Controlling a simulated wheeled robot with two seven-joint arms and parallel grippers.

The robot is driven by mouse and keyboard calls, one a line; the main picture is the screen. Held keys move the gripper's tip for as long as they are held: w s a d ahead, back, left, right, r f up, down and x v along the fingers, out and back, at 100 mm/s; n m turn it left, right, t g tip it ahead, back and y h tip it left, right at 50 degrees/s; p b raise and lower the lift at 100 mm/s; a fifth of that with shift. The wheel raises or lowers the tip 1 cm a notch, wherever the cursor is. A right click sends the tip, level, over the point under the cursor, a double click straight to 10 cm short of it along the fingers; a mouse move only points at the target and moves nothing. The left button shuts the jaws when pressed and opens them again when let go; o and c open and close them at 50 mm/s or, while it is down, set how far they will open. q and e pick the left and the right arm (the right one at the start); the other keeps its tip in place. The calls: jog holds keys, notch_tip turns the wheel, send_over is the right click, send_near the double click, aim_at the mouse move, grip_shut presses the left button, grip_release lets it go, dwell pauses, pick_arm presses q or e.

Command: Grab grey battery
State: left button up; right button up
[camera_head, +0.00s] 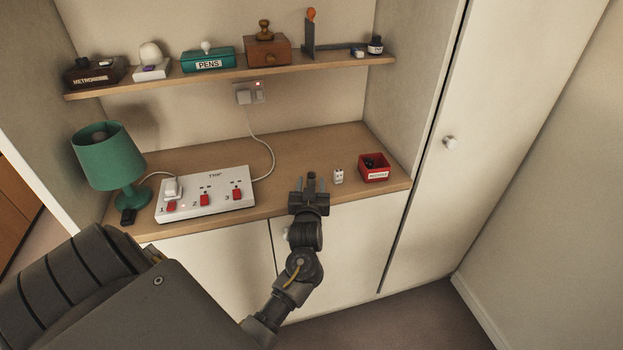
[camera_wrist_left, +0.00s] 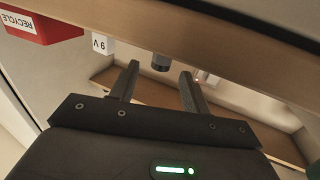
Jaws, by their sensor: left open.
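The grey battery (camera_wrist_left: 160,62) is a small dark cylinder in the left wrist view, at the edge of the wooden desktop. It appears between and just beyond the two fingertips, with gaps on both sides. In the head view it is a small grey upright shape (camera_head: 311,178) at the gripper, partly hidden by it. My left gripper (camera_head: 310,185) is open and empty at the desk's front edge, and its fingers also show in the left wrist view (camera_wrist_left: 160,72). My right gripper is out of view.
A white 9V battery (camera_head: 338,176) and a red recycle box (camera_head: 374,167) stand right of the gripper. A white power strip (camera_head: 206,194) and green lamp (camera_head: 108,158) are to the left. A shelf (camera_head: 240,73) with several objects hangs above.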

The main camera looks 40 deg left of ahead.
aim_at(311, 178)
pick_arm(q)
jog(key=p+x, duration=0.1)
jog(key=x, duration=0.3)
jog(key=shift+w+a+f, duration=0.1)
jog(key=shift+w+a, duration=0.05)
jog(key=shift+c, duration=0.5)
grip_shut()
